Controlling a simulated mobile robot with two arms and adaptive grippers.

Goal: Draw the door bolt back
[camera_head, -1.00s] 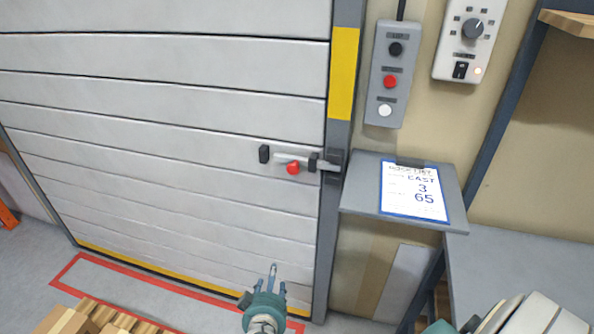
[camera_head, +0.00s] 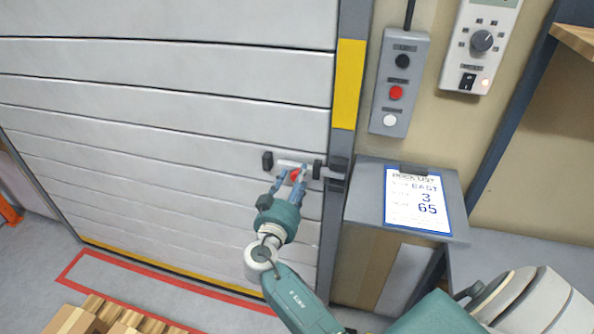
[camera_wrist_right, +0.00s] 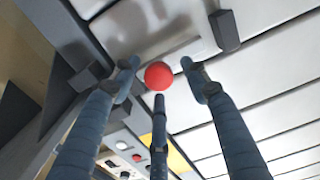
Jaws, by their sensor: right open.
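The door bolt (camera_head: 291,164) is a light metal bar on the white slatted door. It runs through dark brackets, and its right end reaches the dark keeper (camera_head: 337,172) on the door frame. Its red knob (camera_head: 294,175) sits below the bar. My right gripper (camera_head: 292,173) is open at the knob, with its fingers on either side. In the right wrist view the red knob (camera_wrist_right: 158,76) lies between the spread fingers of the gripper (camera_wrist_right: 160,78); I cannot tell whether any finger touches it. My left gripper is not in view.
A grey button box (camera_head: 399,82) and a dial panel (camera_head: 480,45) are on the wall at right. Wooden pallet boards (camera_head: 110,317) lie at lower left.

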